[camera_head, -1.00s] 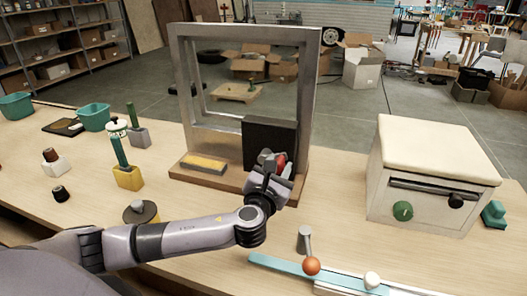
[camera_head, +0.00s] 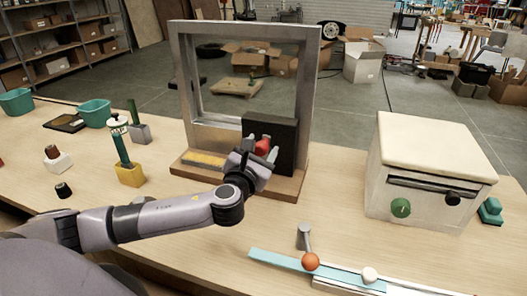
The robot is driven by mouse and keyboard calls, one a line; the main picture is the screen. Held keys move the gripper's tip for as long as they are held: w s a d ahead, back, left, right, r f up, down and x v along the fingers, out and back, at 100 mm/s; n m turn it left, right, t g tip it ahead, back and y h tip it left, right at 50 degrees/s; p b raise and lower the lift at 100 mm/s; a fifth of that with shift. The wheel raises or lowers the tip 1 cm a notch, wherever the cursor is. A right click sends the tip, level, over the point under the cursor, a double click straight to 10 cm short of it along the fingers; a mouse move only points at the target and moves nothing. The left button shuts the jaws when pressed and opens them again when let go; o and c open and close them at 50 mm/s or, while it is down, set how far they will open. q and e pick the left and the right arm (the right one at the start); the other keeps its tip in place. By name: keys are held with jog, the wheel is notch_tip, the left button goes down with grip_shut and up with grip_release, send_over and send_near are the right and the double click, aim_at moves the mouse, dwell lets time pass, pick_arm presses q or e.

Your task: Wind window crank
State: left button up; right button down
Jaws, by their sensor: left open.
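A grey window frame (camera_head: 184,85) stands upright on a brown wooden base (camera_head: 283,188) on the table. A black box (camera_head: 284,128) is mounted at its lower right. The crank's red knob (camera_head: 263,144) shows in front of the box; the crank arm is hidden behind my gripper. My left gripper (camera_head: 262,148) is open, with one finger on each side of the red knob. I cannot tell whether the fingers touch it. My right gripper is not in view.
A yellow block (camera_head: 205,160) lies on the base, left of my gripper. A blue rail with an orange ball (camera_head: 310,261) lies in front. Yellow and white blocks with handles stand at left.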

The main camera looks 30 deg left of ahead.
pick_arm(q)
jog(key=shift+v, duration=2.5)
jog(key=b+v, duration=0.1)
jog(key=v, duration=0.6)
jog(key=shift+s+f, duration=0.1)
jog(key=shift+s, duration=0.1)
